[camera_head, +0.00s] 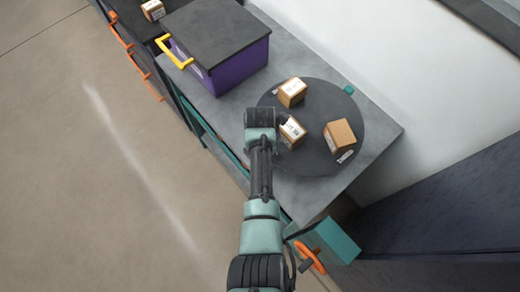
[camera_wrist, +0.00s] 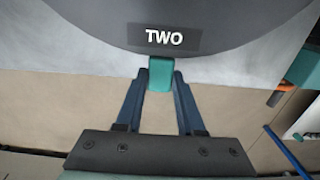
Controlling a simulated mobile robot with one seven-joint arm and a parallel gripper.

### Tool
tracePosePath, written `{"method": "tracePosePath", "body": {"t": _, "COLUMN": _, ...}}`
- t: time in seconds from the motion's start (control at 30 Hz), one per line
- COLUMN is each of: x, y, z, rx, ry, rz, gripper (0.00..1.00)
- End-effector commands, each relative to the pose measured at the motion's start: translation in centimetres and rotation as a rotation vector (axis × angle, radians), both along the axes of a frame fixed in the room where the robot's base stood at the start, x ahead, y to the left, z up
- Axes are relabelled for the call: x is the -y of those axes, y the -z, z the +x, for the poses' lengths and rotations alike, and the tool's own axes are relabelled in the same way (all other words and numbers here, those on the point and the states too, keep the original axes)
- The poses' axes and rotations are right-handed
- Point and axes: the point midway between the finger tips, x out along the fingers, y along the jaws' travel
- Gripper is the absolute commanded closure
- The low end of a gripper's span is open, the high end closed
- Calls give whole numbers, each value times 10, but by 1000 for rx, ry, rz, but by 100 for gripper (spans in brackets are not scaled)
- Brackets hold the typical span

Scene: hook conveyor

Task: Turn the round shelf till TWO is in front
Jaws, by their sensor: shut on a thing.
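The round shelf (camera_head: 310,157) is a dark grey disc on the grey counter, with small cardboard boxes on it. In the wrist view its rim (camera_wrist: 100,25) fills the top, with the white word TWO on a dark label (camera_wrist: 164,38). A teal tab (camera_wrist: 160,70) sticks out from the rim just below that label. My gripper (camera_wrist: 160,84) is shut on this tab, its two blue fingers closing in from both sides. In the head view my arm reaches the shelf's left edge and hides the fingers and the tab.
Boxes (camera_head: 292,92), (camera_head: 292,132) and (camera_head: 340,136) stand on the shelf. Another teal tab (camera_head: 349,89) shows at its far rim. A purple cabinet with a yellow handle (camera_head: 174,52) stands left of it. A white wall lies behind; open floor (camera_head: 90,170) lies left.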

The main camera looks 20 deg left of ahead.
Motion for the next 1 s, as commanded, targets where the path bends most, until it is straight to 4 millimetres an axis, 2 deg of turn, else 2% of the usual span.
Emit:
{"method": "tracePosePath", "body": {"t": 0.03, "x": 0, "y": -1, "z": 1, "rx": 2, "ry": 1, "rz": 0, "gripper": 100}}
{"method": "tracePosePath", "body": {"t": 0.07, "x": 0, "y": -1, "z": 1, "rx": 2, "ry": 1, "rz": 0, "gripper": 61}}
{"method": "tracePosePath", "body": {"t": 0.2, "x": 0, "y": -1, "z": 1, "rx": 2, "ry": 0, "rz": 0, "gripper": 36}}
{"method": "tracePosePath", "body": {"t": 0.23, "x": 0, "y": -1, "z": 1, "rx": 2, "ry": 0, "rz": 0, "gripper": 32}}
{"method": "tracePosePath", "body": {"t": 0.53, "x": 0, "y": -1, "z": 0, "rx": 1, "ry": 0, "rz": 0, "gripper": 32}}
{"method": "tracePosePath", "body": {"t": 0.67, "x": 0, "y": -9, "z": 1, "rx": 3, "ry": 0, "rz": 1, "gripper": 32}}
{"method": "tracePosePath", "body": {"t": 0.77, "x": -1, "y": -22, "z": 1, "rx": 3, "ry": 0, "rz": 2, "gripper": 32}}
{"method": "tracePosePath", "body": {"t": 1.0, "x": 0, "y": -68, "z": 2, "rx": 7, "ry": 0, "rz": 2, "gripper": 32}}
